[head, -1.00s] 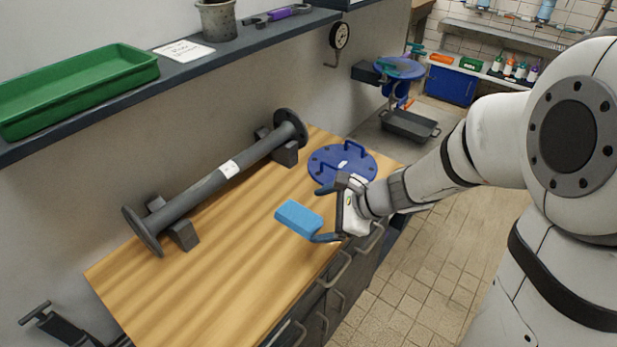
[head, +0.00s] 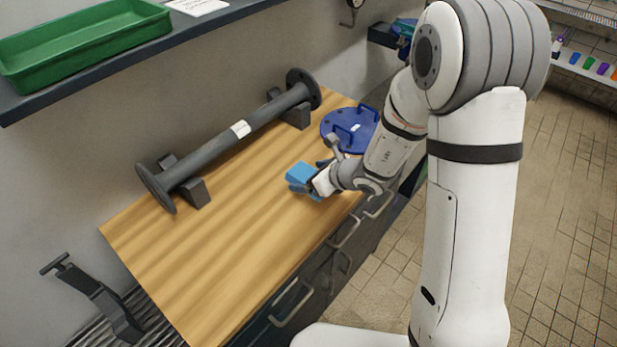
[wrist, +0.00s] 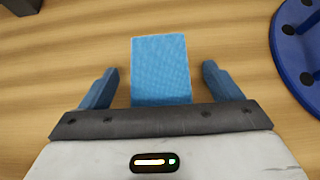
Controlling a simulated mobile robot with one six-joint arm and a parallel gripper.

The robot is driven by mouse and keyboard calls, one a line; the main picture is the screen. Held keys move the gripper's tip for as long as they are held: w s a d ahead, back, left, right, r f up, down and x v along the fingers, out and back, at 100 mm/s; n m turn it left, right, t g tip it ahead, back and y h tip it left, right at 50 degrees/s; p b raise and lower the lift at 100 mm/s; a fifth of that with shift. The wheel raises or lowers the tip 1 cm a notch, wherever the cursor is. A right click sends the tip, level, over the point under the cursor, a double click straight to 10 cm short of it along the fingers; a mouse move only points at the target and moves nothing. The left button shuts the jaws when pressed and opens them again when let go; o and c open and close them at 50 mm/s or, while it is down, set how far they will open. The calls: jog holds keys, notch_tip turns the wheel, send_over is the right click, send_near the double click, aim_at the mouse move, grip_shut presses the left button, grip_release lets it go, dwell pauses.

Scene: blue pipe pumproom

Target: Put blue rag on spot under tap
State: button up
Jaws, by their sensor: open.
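The blue rag (head: 301,173) looks like a thick, flat folded block and lies on the wooden worktop, left of the blue disc. In the wrist view the rag (wrist: 160,70) stands centred between the two blue fingers. My gripper (wrist: 158,72) is open, with one finger on each side of the rag and a visible gap on both sides. In the head view my gripper (head: 312,176) is low over the bench, at the rag's right end. The spot under the tap is not clearly visible now; my arm covers much of that back area.
A grey flanged pipe (head: 215,152) rests on dark blocks along the wall side. A blue disc with handles (head: 340,121) lies behind my gripper. A green tray (head: 85,45) sits on the shelf above. The front left of the worktop (head: 215,255) is clear.

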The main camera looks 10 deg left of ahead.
jog(key=shift+w+a+f, duration=0.2)
jog(key=shift+a+f, duration=0.1)
